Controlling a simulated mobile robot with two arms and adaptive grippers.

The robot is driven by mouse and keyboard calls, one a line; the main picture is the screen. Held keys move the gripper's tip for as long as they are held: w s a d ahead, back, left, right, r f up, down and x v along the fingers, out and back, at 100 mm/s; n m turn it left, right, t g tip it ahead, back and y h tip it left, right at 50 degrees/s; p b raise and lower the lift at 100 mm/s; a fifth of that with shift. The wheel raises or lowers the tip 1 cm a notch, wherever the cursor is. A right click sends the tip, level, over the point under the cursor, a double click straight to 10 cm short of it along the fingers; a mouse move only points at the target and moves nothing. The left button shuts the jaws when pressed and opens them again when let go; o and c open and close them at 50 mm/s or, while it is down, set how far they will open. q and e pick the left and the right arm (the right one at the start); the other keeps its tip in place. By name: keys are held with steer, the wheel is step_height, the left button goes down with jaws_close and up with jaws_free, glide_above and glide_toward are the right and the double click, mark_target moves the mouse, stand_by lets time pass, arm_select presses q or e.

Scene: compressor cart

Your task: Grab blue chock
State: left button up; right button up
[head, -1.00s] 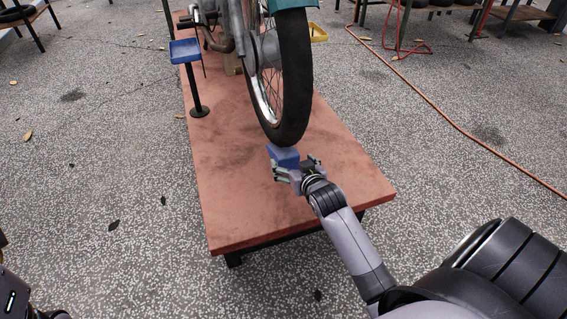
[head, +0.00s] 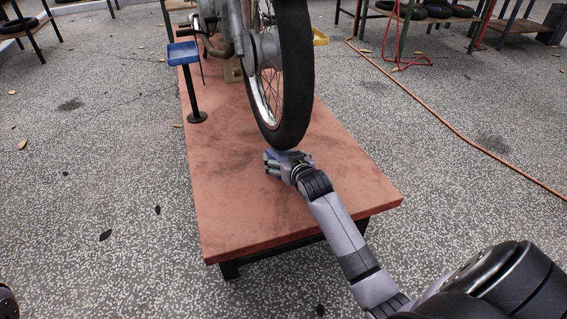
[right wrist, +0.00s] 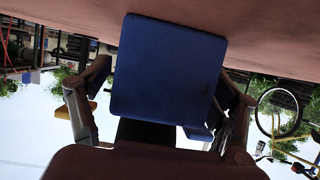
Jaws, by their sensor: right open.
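The blue chock (head: 274,154) sits on the red-brown platform (head: 240,215), at the foot of the motorcycle's front wheel (head: 290,90). My right gripper (head: 285,163) is at the chock and hides most of it in the head view. In the right wrist view the chock (right wrist: 165,72) shows large and centred between the two spread fingers, one on each side of it. The right gripper is open around the chock. Whether a finger touches it I cannot tell. My left gripper does not show.
A blue tray on a black post (head: 183,55) stands on the platform's left side. A yellow piece (head: 320,38) is behind the wheel. An orange hose (head: 440,115) lies on the floor at right. The platform's front part is bare.

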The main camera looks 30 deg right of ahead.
steer(key=shift+c, duration=0.6)
steer(key=shift+r, duration=0.1)
steer(key=c, duration=1.5)
